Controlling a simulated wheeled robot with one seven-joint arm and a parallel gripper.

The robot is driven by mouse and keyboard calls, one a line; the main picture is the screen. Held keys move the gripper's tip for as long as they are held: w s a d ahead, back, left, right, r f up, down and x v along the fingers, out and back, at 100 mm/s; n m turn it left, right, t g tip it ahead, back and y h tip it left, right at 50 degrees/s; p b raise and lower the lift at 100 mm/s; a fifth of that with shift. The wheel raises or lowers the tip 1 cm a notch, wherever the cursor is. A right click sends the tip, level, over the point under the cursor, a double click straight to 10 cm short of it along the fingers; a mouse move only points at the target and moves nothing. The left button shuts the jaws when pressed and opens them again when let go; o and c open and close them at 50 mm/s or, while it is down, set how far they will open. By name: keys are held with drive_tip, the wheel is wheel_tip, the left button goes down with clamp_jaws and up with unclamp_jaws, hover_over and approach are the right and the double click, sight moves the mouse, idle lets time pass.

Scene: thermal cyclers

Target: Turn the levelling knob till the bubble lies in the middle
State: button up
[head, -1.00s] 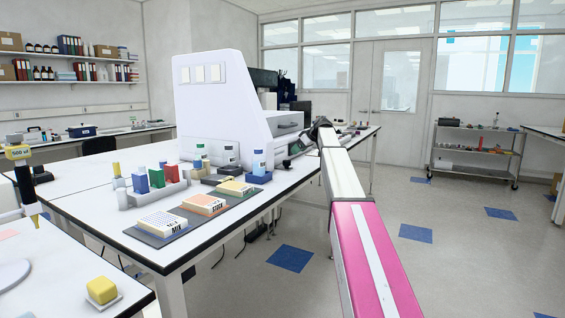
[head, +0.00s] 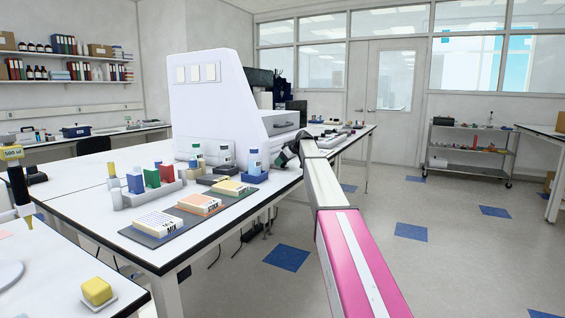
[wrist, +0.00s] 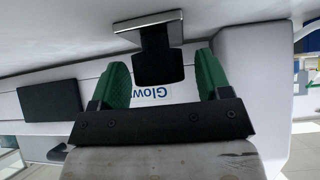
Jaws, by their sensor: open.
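My gripper (wrist: 160,70) is open in the wrist view, with green fingers apart. A dark block (wrist: 158,66) under a grey metal plate shows between and beyond the fingertips; I cannot tell whether it is the levelling knob or whether the fingers touch it. In the head view my gripper (head: 285,157) is a small dark shape beside the lower front of the large white machine (head: 208,110); its fingers are unclear there. I cannot make out a bubble level in either view.
The white bench (head: 130,212) carries a rack (head: 152,194), an orange-sided box (head: 200,205) and a blue-capped bottle (head: 254,163) left of my gripper. Open floor lies right of the bench.

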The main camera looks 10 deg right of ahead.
drive_tip(key=c, duration=0.9)
drive_tip(key=shift+s+m+t+h, duration=0.1)
drive_tip(key=shift+m+t+h, duration=0.5)
drive_tip(key=shift+m, duration=0.4)
drive_tip(key=m+t+h, duration=0.1)
drive_tip(key=m+h, duration=0.2)
drive_tip(key=m, duration=0.1)
drive_tip(key=shift+m+t, duration=0.3)
drive_tip(key=shift+t, duration=0.1)
drive_tip(key=m+h, duration=0.3)
drive_tip(key=m, duration=0.1)
drive_tip(key=shift+m+h, duration=1.4)
drive_tip(key=shift+m, duration=0.3)
